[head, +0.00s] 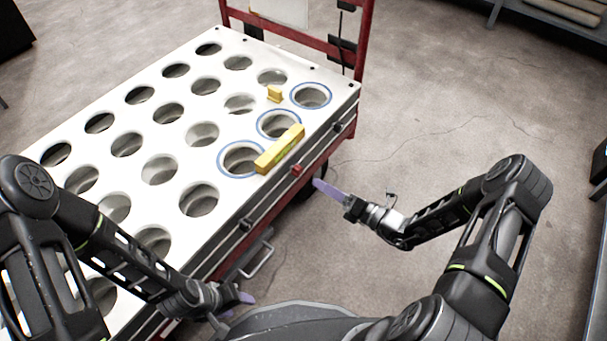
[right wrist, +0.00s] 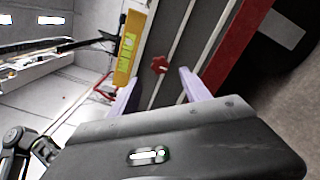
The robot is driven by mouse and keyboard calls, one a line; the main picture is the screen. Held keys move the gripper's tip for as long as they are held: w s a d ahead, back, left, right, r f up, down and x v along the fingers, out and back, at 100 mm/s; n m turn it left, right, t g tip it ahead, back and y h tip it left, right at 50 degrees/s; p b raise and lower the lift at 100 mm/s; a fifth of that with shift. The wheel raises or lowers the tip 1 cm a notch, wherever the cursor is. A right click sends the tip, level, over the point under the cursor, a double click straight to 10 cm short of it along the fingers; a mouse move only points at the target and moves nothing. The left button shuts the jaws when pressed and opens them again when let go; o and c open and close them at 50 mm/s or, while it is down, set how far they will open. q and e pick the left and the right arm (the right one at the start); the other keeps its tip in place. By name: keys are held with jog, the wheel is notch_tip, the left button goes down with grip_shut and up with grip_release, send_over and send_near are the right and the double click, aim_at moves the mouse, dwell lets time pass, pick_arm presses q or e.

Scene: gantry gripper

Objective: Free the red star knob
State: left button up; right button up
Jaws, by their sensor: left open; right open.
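The red star knob (head: 296,170) sits on the side face of the white-topped cart, just below the edge near the yellow bar. In the right wrist view the knob (right wrist: 159,65) shows between the lines of my two lilac fingers and beyond their tips. My right gripper (head: 328,188) is open and empty, to the right of the knob and apart from it; its fingers also show in the right wrist view (right wrist: 157,88). My left gripper (head: 240,298) is open and empty, low beside the cart's near side, partly hidden by its arm.
The cart top (head: 223,129) has rows of round holes, several ringed in blue. A yellow bar (head: 280,150) lies along the edge above the knob, with a small yellow block (head: 274,94) behind. Black knobs (head: 337,127) line the same side.

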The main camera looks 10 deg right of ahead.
aim_at(301, 173)
jog(key=b+x, duration=0.2)
jog(key=x, duration=0.4)
jog(key=shift+w+a+f, duration=0.1)
jog(key=shift+w+a, duration=0.1)
jog(key=shift+w, duration=0.05)
jog(key=shift+w+a, duration=0.25)
jog(key=shift+w, duration=0.15)
jog(key=shift+c, duration=0.2)
grip_shut()
